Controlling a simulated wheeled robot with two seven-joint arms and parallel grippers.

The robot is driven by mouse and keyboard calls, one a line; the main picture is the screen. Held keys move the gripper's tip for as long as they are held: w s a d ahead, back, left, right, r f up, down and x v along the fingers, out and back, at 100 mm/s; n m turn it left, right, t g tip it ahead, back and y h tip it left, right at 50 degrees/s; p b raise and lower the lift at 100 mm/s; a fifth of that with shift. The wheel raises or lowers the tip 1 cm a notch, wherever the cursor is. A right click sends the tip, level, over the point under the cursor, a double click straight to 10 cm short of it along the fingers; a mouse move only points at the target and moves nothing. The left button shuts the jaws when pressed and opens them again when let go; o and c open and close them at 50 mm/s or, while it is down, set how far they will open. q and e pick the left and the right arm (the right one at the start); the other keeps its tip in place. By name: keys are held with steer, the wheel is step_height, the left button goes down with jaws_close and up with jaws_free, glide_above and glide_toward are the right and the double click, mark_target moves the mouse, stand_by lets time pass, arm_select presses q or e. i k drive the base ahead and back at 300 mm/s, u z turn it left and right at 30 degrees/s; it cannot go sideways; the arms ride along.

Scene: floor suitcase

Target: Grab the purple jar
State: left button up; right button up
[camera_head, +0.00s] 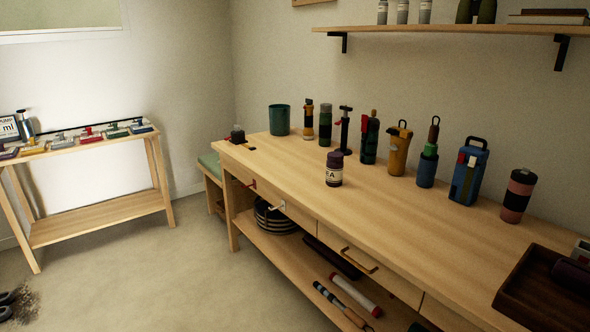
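The purple jar (334,169) stands upright on the wooden workbench (390,215), near its front edge and left of the middle. It has a dark purple lid and a pale label with dark letters. Nothing covers it from this view. Neither of my grippers shows in the head view.
Several bottles and tools stand in a row behind the jar, among them an orange flask (399,152) and a blue container (467,176). A teal cup (279,120) stands at the back left. A dark wooden tray (535,290) lies at the right end. The floor (170,275) ahead is mostly clear.

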mark_target(334, 171)
steer(key=u, duration=0.85)
steer(key=i, duration=2.35)
steer(key=z, duration=1.25)
steer(key=i, duration=0.45)
steer(key=z, duration=0.5)
